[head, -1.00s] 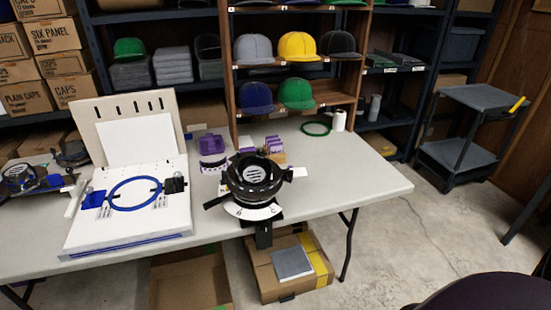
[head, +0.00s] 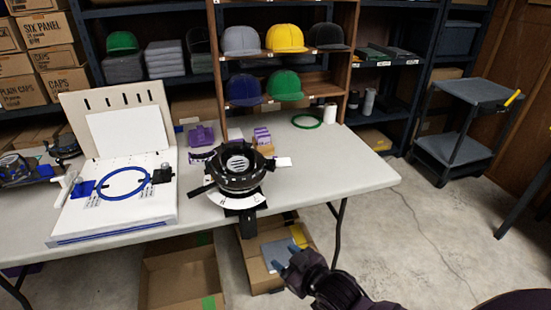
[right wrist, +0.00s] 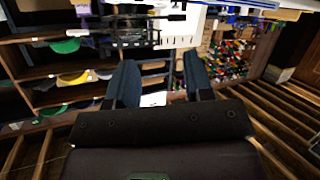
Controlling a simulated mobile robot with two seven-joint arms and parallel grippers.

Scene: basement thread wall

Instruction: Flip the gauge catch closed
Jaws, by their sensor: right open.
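A black round cap gauge (head: 238,170) stands on the table, with a white marked arc (head: 236,199) at its front. A dark lever (head: 201,190) sticks out at its left side. I cannot tell which small part is the catch or how it is set. My right gripper (head: 287,262) is in front of the table and below its top, to the lower right of the gauge and clear of it. In the right wrist view its two blue fingers (right wrist: 158,80) are apart with nothing between them. My left gripper does not show.
A white hooping board with a blue ring (head: 122,183) stands left of the gauge. The table's right end (head: 350,178) is clear. An open cardboard box (head: 180,275) sits underneath.

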